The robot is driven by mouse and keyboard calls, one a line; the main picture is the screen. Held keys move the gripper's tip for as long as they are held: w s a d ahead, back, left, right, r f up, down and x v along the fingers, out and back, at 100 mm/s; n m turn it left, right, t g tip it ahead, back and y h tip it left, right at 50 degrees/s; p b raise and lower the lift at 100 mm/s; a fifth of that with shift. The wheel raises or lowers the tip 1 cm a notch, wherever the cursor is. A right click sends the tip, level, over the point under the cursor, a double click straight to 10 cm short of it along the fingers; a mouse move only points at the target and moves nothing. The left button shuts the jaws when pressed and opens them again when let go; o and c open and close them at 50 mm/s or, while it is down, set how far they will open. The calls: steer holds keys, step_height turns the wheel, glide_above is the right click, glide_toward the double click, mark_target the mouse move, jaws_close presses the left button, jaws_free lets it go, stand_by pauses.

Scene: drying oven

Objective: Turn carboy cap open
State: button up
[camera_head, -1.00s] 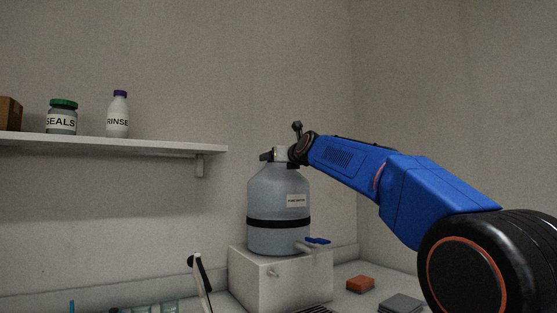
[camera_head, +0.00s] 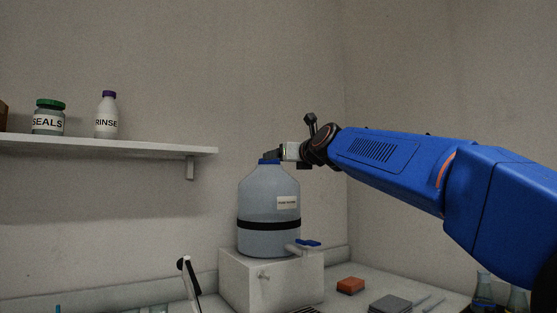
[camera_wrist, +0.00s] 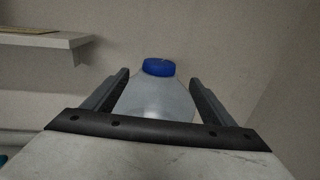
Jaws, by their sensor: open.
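The carboy (camera_head: 268,190) is a translucent grey-blue bottle with a black band, a label and a blue-handled tap, upright on a white block. Its blue cap (camera_head: 268,161) shows at the top of the neck, and it also shows in the wrist view (camera_wrist: 158,67). My gripper (camera_head: 272,154) is at the height of the carboy's top, just above the cap in the head view. In the wrist view my gripper (camera_wrist: 160,90) is open, with a finger on each side of the carboy. The cap appears beyond the fingertips, with nothing held. Contact with the cap is not visible.
A wall shelf (camera_head: 110,146) at left holds a SEALS jar (camera_head: 48,118) and a RINSE bottle (camera_head: 106,116). The white block (camera_head: 240,282) stands on the counter. An orange block (camera_head: 350,285) and a grey pad (camera_head: 390,303) lie at right.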

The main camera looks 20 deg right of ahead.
steer(key=shift+s+d, duration=0.25)
steer(key=shift+s, duration=0.95)
steer(key=shift+s+d, duration=0.2)
steer(key=shift+s, duration=1)
